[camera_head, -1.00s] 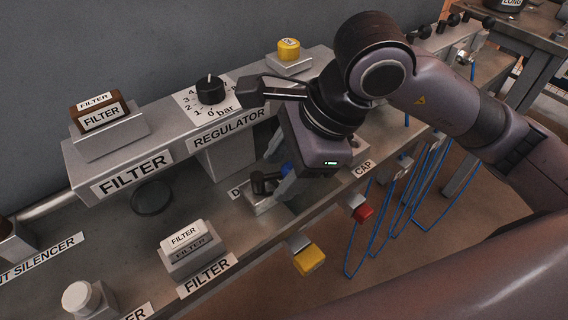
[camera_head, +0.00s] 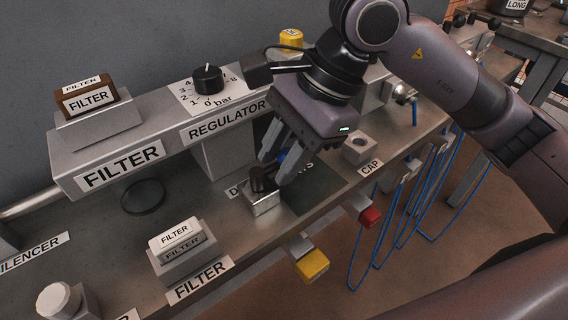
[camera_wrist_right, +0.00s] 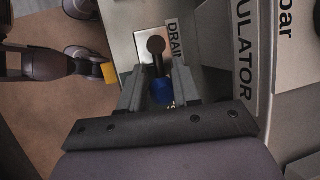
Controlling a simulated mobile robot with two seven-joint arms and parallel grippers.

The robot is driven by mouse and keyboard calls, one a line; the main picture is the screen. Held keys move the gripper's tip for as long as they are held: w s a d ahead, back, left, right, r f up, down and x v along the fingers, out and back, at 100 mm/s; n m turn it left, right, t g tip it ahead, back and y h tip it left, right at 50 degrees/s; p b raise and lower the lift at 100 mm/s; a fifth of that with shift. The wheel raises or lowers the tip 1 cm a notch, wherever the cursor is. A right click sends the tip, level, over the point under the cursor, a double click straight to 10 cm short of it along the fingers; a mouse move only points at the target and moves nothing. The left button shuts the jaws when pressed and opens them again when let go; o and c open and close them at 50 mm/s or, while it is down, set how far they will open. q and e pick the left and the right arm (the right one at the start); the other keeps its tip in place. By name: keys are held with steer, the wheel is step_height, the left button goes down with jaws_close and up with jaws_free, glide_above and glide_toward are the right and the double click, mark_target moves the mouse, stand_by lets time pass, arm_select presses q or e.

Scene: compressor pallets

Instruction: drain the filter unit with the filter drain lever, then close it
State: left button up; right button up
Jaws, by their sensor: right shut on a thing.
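The drain lever (camera_head: 257,178) is a dark, round-ended handle on a small metal block (camera_head: 263,204) on the lower bench. My right gripper (camera_head: 273,168) is shut around it, with a blue part showing between the fingers. The DRAIN label (camera_wrist_right: 174,40) is partly hidden. A brown box marked FILTER (camera_head: 90,98) stands on the upper shelf; a white block marked FILTER (camera_head: 175,236) sits below. My left gripper is out of view.
The black regulator knob (camera_head: 208,78) stands on a bar scale behind the lever. A yellow block (camera_head: 312,264) and a red one (camera_head: 370,216) stick out at the bench's front edge. The CAP block (camera_head: 359,148) is to the right, and blue hoses (camera_head: 414,205) hang below.

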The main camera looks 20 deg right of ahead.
steer(key=shift+w, duration=0.1)
steer(key=o, duration=1)
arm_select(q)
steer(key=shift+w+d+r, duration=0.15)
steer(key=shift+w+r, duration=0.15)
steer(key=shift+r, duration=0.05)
arm_select(e)
steer(key=shift+d+r, duration=0.1)
steer(key=shift+r, duration=0.1)
arm_select(q)
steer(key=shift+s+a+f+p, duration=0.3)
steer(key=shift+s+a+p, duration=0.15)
steer(key=shift+p, duration=0.1)
arm_select(e)
steer(key=v, duration=0.7)
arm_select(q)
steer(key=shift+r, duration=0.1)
arm_select(e)
steer(key=shift+f, duration=0.1)
